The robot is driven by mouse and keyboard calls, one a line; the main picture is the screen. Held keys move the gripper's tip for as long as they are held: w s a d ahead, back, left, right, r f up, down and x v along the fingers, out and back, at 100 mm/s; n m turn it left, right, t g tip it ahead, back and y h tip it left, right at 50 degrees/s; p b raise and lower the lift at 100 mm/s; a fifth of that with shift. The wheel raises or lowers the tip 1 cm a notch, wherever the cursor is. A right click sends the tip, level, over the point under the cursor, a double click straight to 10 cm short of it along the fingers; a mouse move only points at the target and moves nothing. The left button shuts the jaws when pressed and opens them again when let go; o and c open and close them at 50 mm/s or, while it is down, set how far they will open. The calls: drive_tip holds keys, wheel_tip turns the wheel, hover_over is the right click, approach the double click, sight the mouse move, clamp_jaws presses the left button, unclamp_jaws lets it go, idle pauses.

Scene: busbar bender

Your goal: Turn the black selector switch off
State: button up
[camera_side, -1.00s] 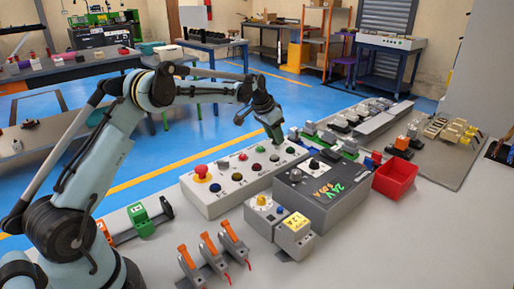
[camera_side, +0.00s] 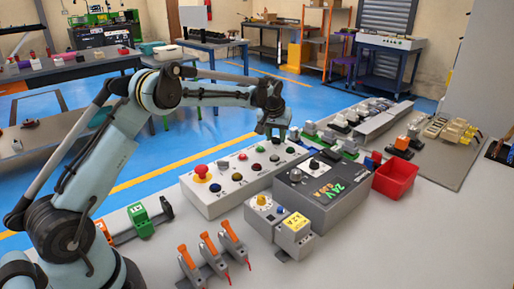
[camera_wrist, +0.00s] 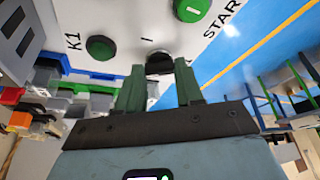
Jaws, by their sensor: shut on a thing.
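The black selector switch (camera_wrist: 160,63) sits on the light control panel (camera_wrist: 130,15), between a K1 label and a START label in the wrist view. My gripper (camera_wrist: 160,72) is shut on the switch, with one green finger on either side of it. In the side view my gripper (camera_side: 272,136) points down at the far end of the control panel (camera_side: 225,203) and hides most of the switch. Which way the knob points is hard to tell.
A green button (camera_wrist: 192,8) and a dark green K1 lamp (camera_wrist: 101,47) flank the switch closely. The panel also carries a red mushroom button (camera_side: 201,171). A grey 24V power supply (camera_side: 310,200) and a red bin (camera_side: 395,178) stand to the right.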

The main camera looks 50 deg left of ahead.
drive_tip(key=shift+d+n+g+y, duration=0.1)
drive_tip(key=shift+n+g+y, duration=0.25)
drive_tip(key=shift+n, duration=0.95)
drive_tip(key=o, duration=1)
drive_tip(key=shift+o, duration=0.2)
drive_tip(key=shift+r, duration=0.1)
drive_tip(key=v, duration=1.2)
drive_tip(key=shift+w, duration=0.1)
